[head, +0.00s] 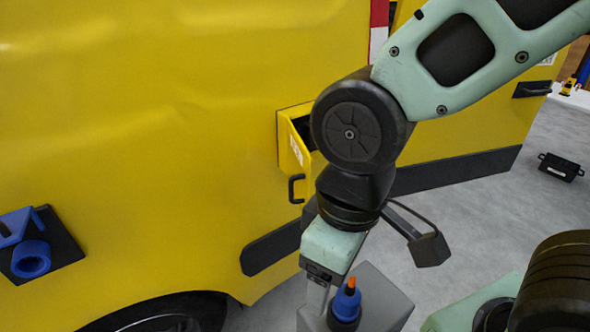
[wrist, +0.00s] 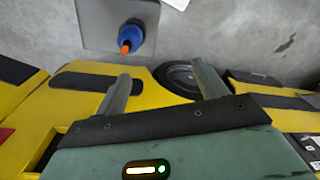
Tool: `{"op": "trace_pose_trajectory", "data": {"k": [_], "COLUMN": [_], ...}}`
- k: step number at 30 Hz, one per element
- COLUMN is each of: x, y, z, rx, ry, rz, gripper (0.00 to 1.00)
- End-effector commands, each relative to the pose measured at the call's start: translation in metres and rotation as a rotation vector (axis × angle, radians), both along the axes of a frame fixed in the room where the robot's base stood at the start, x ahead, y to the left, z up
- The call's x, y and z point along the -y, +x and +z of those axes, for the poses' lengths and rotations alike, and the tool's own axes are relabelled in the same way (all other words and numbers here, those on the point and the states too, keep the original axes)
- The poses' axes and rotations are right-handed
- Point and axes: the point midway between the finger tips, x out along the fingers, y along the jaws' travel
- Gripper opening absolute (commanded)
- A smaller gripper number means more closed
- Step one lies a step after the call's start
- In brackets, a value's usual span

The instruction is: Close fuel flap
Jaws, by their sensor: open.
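The yellow fuel flap (head: 291,142) stands open from the side of the yellow vehicle (head: 150,120) in the head view. It has a black handle (head: 296,188) on its outer face, and a dark opening shows behind it. My arm covers part of the flap and opening. My gripper (head: 318,298) points down, below and slightly right of the handle, apart from it. In the wrist view my gripper (wrist: 161,84) has its two fingers spread with nothing between them. I cannot make out the flap clearly in the wrist view.
A grey box (head: 385,300) bears a blue bottle with an orange tip (head: 346,300), close to my gripper; the bottle also shows in the wrist view (wrist: 131,36). A blue holder (head: 32,258) sits on the vehicle's side. A black case (head: 560,167) lies on open grey floor.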

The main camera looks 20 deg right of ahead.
Motion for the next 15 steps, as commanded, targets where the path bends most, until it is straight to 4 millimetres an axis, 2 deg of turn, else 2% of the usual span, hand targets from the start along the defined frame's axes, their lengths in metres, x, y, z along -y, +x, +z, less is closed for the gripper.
{"op": "trace_pose_trajectory", "data": {"k": [1,4,7,11,15], "x": [-0.001,-0.008,-0.02,-0.038,-0.052], "y": [0.001,0.009,0.028,0.065,0.107], "z": [0.001,0.005,0.012,0.012,0.004], "rx": [-0.003,-0.024,-0.061,-0.1,-0.08], "ry": [0.0,-0.002,-0.015,-0.08,-0.188], "rz": [-0.005,-0.043,-0.134,-0.311,-0.507], "gripper": [0.57,0.29,0.01,0.0,0.0]}}
